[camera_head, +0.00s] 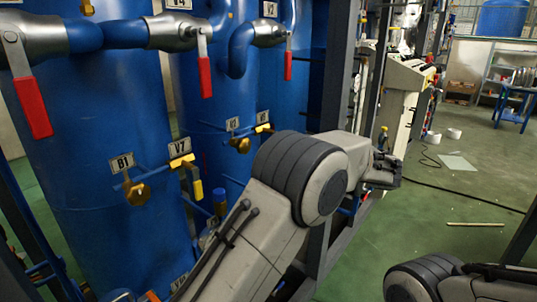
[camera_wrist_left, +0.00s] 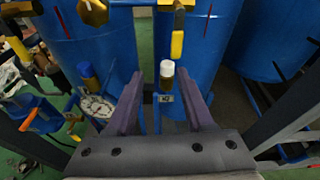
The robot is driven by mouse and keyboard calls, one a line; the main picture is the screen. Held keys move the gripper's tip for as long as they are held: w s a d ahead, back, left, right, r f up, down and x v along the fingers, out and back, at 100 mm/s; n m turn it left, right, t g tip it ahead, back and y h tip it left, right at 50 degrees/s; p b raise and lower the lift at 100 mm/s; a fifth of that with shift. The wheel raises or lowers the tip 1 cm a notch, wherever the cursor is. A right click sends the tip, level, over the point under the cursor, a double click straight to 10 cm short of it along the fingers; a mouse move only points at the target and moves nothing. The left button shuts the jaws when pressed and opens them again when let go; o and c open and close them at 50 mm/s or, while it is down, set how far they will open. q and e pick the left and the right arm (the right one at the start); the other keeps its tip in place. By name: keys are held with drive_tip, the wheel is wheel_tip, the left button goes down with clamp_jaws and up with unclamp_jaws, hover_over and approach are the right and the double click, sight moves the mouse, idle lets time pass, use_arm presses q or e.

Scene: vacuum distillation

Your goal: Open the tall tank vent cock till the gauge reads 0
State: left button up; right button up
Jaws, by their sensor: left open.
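In the left wrist view my left gripper (camera_wrist_left: 167,92) is open, its two fingers spread toward blue tanks. In the head view a brass valve labelled V7 (camera_head: 181,162) has a yellow lever pointing down. I cannot tell which cock is the tall tank vent.
Blue tanks (camera_head: 100,130) fill the left. Red-handled valves (camera_head: 31,108) hang from the upper pipes. A brass knob (camera_head: 137,192) sits beside label B1. A dark frame post (camera_head: 338,80) stands near my left arm.

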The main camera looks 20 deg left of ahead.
use_arm(q)
drive_tip(key=w+a+y, duration=0.1)
drive_tip(key=w+a, duration=0.1)
drive_tip(key=a, duration=0.1)
drive_tip(key=w+a+r+y, duration=0.1)
drive_tip(key=w+a, duration=0.1)
drive_tip(key=a, duration=0.2)
drive_tip(key=w+a, duration=0.3)
drive_tip(key=shift+a+r+m+y, duration=0.2)
drive_tip(key=shift+a+m+y, duration=0.05)
drive_tip(key=shift+m+y, duration=0.15)
clamp_jaws()
idle(1.1)
